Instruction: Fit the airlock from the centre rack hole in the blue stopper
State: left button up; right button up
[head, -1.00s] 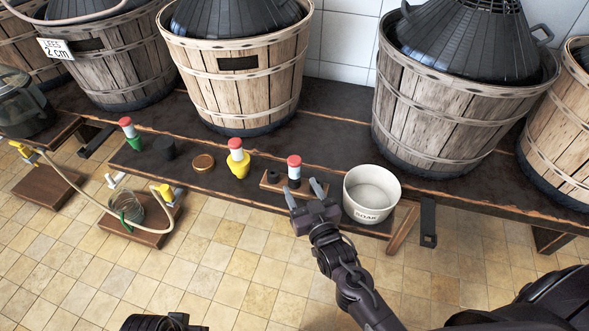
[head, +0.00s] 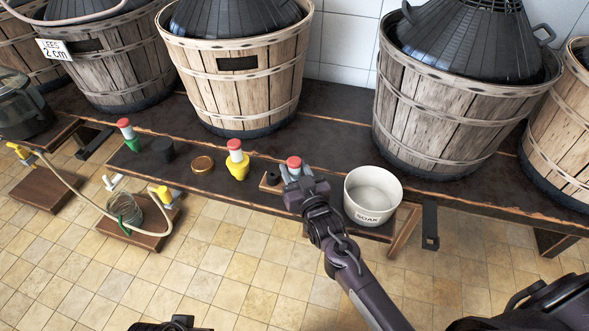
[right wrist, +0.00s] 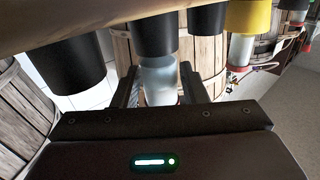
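The airlock (head: 294,164), with a red cap and pale body, stands upright in a black collar of the small wooden rack (head: 268,186). It shows inverted, with its clear body (right wrist: 160,78), in the right wrist view. My right gripper (head: 295,174) is around it, one finger on each side; the fingers (right wrist: 160,92) look open, without a clear squeeze. I see no plainly blue stopper. A dark stopper-like piece (head: 162,149) stands on the bench beside a green stopper (head: 131,143) with a red-capped airlock.
A yellow stopper (head: 238,171) with another airlock stands left of the rack. Large wooden baskets (head: 237,85) line the back.

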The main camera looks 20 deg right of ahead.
jog(key=c, duration=0.6)
jog(key=shift+r, duration=0.1)
